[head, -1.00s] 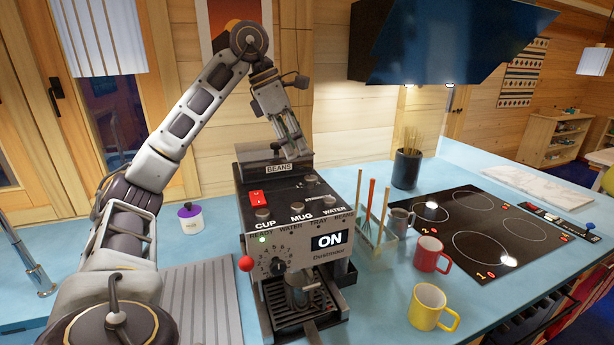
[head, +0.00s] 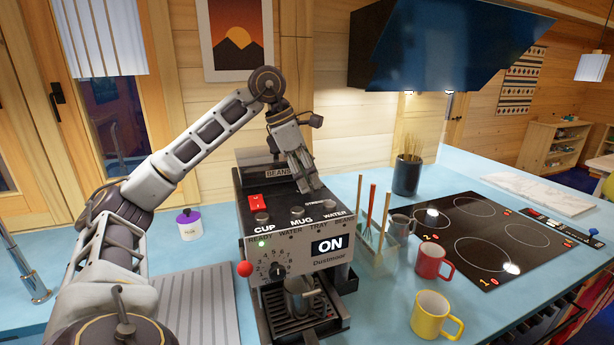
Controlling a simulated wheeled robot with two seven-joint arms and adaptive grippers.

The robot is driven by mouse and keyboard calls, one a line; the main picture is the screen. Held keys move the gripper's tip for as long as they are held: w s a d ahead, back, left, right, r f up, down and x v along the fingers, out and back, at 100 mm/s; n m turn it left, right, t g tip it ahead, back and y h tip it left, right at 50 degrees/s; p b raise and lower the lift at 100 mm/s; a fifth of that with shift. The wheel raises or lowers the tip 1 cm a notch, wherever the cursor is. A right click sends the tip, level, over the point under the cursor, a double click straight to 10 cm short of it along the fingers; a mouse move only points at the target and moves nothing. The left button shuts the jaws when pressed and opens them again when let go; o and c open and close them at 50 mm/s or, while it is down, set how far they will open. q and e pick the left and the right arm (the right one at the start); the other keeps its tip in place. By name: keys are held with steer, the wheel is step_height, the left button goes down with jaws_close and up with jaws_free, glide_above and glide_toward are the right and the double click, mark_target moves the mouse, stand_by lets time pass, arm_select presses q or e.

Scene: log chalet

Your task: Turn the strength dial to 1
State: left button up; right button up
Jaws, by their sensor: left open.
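The coffee machine (head: 330,258) stands on the blue counter, with a lit ON display (head: 329,244). A small label that seems to read "strength" (head: 317,203) is on its top, behind the MUG and WATER buttons. The small dark knob there is hidden by my left gripper (head: 312,186). That gripper points down at the machine's top, open, with its fingertips close to the label; contact cannot be told. A black numbered dial (head: 277,270) is on the machine's front, apart from the gripper. My right gripper is not in view.
A red switch (head: 256,202) and a red ball-ended lever (head: 245,269) are on the machine. Right of it are a utensil holder (head: 379,262), a grey mug (head: 401,226), a red mug (head: 431,262) and a yellow mug (head: 431,314). The hob (head: 475,232) lies beyond.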

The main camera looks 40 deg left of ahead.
arm_select(q)
steer(key=shift+c, duration=0.3)
steer(key=c, duration=0.9)
steer(key=shift+c, duration=0.3)
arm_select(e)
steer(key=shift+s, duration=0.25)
